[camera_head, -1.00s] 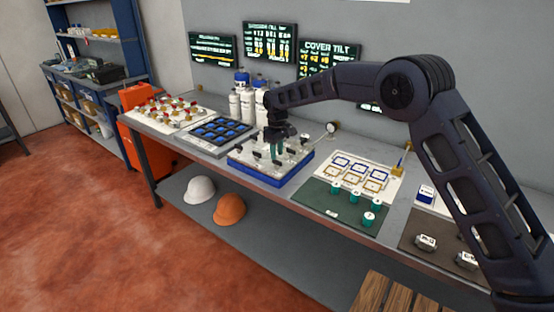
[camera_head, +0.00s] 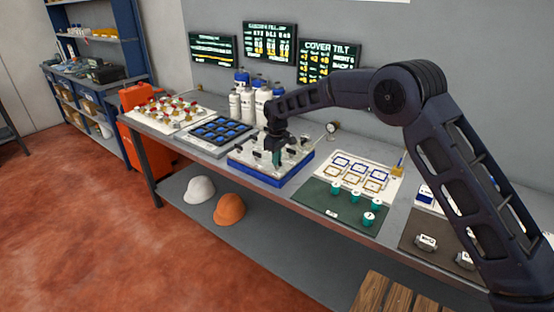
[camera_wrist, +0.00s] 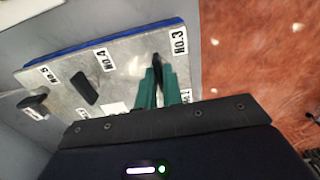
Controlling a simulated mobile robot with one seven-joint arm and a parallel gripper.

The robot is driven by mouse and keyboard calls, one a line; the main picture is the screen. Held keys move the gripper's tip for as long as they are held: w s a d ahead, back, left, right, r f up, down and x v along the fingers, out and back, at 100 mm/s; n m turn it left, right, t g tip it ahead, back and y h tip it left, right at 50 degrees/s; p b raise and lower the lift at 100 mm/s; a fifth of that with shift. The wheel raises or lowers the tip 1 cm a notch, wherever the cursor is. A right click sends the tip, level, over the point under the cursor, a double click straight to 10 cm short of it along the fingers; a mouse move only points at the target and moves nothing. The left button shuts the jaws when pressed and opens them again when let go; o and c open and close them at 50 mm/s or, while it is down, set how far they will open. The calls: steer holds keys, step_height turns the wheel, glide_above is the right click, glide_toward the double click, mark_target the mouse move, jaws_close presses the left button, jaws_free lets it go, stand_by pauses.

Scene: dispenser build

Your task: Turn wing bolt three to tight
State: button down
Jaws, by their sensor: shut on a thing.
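My gripper (camera_wrist: 160,90) is shut on a black wing bolt (camera_wrist: 156,60) beside the label NO.3 (camera_wrist: 179,41) in the wrist view. The green fingers stand on either side of it and hide part of it. The wing points nearly along the fingers in that view. Other black wing bolts, by NO.4 (camera_wrist: 84,88) and NO.5 (camera_wrist: 34,105), stand on the same grey plate (camera_wrist: 127,65) with a blue edge. In the head view, my gripper (camera_head: 276,162) is down over the blue-edged plate unit (camera_head: 240,170), and my arm hides part of it.
A tray of blue items (camera_head: 220,131) and white bottles (camera_head: 234,104) stand to the left and behind. A gauge (camera_head: 331,128) stands at the back. A green mat (camera_head: 318,207) with teal-capped pieces lies to the right. Hard hats (camera_head: 199,190) rest on the shelf below.

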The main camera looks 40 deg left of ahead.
steer(key=shift+m, duration=0.3)
steer(key=m, duration=0.3)
steer(key=shift+m, duration=0.3)
steer(key=m, duration=0.4)
steer(key=shift+m, duration=0.3)
steer(key=m, duration=0.4)
steer(key=shift+m, duration=2.1)
steer(key=c, duration=1.5)
jaws_free()
steer(key=shift+c, duration=0.2)
